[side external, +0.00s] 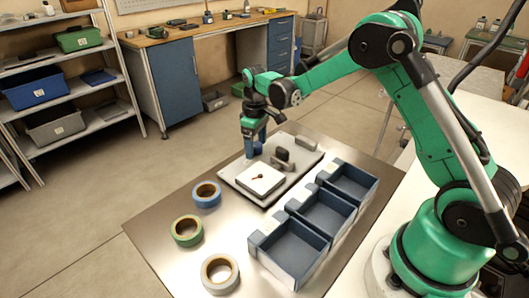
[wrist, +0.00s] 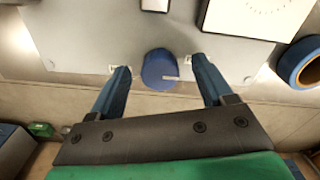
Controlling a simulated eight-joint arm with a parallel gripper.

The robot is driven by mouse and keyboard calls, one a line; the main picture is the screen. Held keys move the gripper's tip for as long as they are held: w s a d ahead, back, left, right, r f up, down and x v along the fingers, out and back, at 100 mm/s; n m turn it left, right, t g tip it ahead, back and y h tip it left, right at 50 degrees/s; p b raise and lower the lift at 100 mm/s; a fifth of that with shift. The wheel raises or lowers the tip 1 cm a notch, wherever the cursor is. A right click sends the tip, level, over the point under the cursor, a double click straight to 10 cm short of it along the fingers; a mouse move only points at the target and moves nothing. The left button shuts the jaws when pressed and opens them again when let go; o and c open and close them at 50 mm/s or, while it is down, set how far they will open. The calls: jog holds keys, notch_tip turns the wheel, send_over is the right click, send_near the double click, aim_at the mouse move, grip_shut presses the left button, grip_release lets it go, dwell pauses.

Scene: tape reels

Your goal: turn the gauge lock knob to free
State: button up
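The blue round lock knob (wrist: 156,66) shows in the wrist view on a pale grey plate, with a white pointer mark directed to the right. Small white labels lie on either side of it; I cannot read them. My gripper (wrist: 162,68) is open, with one blue finger on each side of the knob and visible gaps between. In the side view my gripper (side external: 254,150) points down at the far left end of the plate (side external: 290,187), and the knob cannot be made out there. The white gauge box (side external: 260,179) stands on the plate.
A dark upright part (side external: 282,156) stands behind the gauge box. Blue (side external: 207,194), green (side external: 187,231) and grey (side external: 220,273) tape reels lie left of the plate. Open blue bins (side external: 292,250) line the right. The table's front left corner is clear.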

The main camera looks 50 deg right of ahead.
aim_at(256, 144)
jog(key=shift+r, duration=2.85)
jog(key=shift+s+a+r, duration=0.15)
jog(key=shift+s+r, duration=0.05)
jog(key=shift+r, duration=0.15)
jog(key=s+a+r+m+t, duration=0.1)
jog(key=s+a+r+t, duration=0.1)
jog(key=s, duration=0.5)
jog(key=s+a+r+m+t, duration=0.2)
jog(key=s+a+r+t, duration=0.1)
jog(key=s, duration=0.4)
jog(key=shift+s+a+r+t, duration=0.2)
jog(key=shift+a+r+t, duration=0.15)
jog(key=shift+a+t, duration=0.65)
